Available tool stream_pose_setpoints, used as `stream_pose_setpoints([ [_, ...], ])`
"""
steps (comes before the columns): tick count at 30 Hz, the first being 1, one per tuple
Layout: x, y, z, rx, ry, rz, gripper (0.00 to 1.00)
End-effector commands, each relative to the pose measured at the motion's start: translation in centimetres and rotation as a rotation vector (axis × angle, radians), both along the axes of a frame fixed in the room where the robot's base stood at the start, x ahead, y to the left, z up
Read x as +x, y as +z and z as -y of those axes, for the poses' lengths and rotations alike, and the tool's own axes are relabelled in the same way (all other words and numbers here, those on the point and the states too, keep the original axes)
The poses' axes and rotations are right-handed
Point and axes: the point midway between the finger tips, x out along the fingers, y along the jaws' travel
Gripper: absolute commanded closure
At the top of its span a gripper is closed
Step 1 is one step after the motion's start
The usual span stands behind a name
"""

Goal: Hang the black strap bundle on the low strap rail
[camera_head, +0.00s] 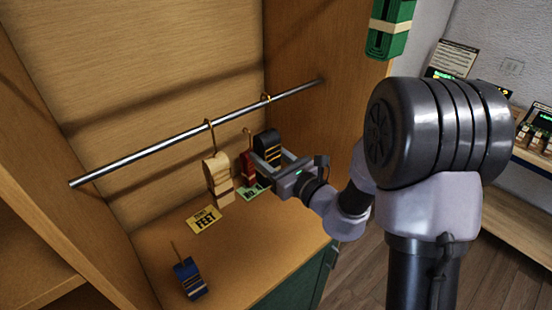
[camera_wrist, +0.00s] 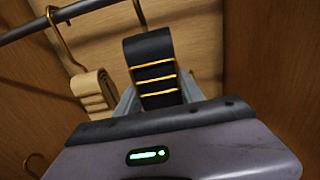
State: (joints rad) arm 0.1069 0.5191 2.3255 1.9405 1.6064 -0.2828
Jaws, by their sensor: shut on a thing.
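The black strap bundle (camera_head: 267,141) has yellow bands and a brass hook on top. My gripper (camera_head: 271,158) is shut on its lower part, and the bundle is upright. In the wrist view the black bundle (camera_wrist: 149,50) sits between the two fingers. The low strap rail (camera_head: 150,150) is a steel bar running across the cabinet. The black bundle's hook meets the rail's line near its right end in the head view; I cannot tell if it bears on the rail. The hook top leaves the wrist view.
A beige bundle (camera_head: 217,178) hangs on the rail to the left. A red bundle (camera_head: 247,169) is beside the black one, partly hidden. A blue bundle (camera_head: 190,279) stands on the cabinet floor (camera_head: 255,240). Yellow (camera_head: 204,220) and green (camera_head: 250,192) tags lie there. A green bundle (camera_head: 390,35) hangs outside.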

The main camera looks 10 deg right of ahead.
Motion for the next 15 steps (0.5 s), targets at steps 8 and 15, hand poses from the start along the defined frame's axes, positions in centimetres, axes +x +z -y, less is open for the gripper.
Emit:
stream_pose_setpoints([
  [8,2.5,0.2,-1.8,-0.001,0.002,0.001,1.00],
  [15,3.6,-1.8,-2.4,0.000,0.000,0.000,1.00],
])
